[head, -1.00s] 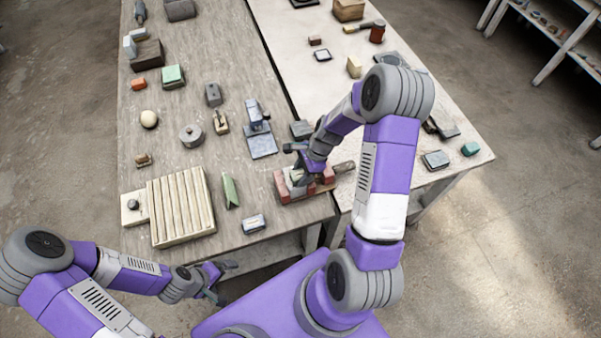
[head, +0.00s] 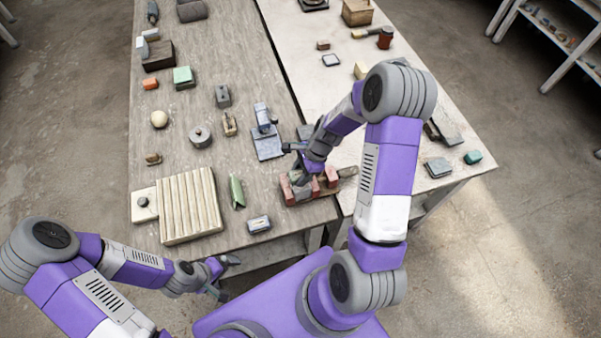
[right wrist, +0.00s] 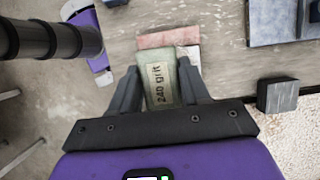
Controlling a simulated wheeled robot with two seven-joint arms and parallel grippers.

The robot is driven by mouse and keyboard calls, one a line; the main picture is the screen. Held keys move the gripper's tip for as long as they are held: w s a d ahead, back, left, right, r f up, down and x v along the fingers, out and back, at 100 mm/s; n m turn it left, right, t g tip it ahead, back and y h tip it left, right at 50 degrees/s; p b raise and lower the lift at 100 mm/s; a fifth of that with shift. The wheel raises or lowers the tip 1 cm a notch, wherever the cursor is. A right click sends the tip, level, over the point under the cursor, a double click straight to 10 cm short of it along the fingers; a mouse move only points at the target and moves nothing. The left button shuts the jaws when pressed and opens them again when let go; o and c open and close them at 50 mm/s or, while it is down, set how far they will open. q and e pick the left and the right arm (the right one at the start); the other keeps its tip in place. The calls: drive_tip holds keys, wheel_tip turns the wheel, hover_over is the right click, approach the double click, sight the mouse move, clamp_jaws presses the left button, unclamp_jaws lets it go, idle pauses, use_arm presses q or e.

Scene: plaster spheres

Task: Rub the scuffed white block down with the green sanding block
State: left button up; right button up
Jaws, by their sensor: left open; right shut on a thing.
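My right gripper (right wrist: 158,85) is shut on the green sanding block (right wrist: 160,72), which bears a "240 grit" label in the right wrist view. In the head view my right gripper (head: 303,178) reaches down between the reddish blocks of a low holder (head: 288,190) at the bench's front edge. A pale patch, perhaps the scuffed white block (right wrist: 193,56), shows beside the sanding block; most of it is hidden, and I cannot tell whether the two touch. My left gripper (head: 228,278) is open and empty, off the bench's front edge.

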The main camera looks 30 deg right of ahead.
drive_tip(key=shift+r, duration=0.15)
wheel_tip(320, 180, up, 4)
drive_tip(key=p, duration=0.3)
drive_tip(key=shift+f, duration=0.2)
idle(0.6)
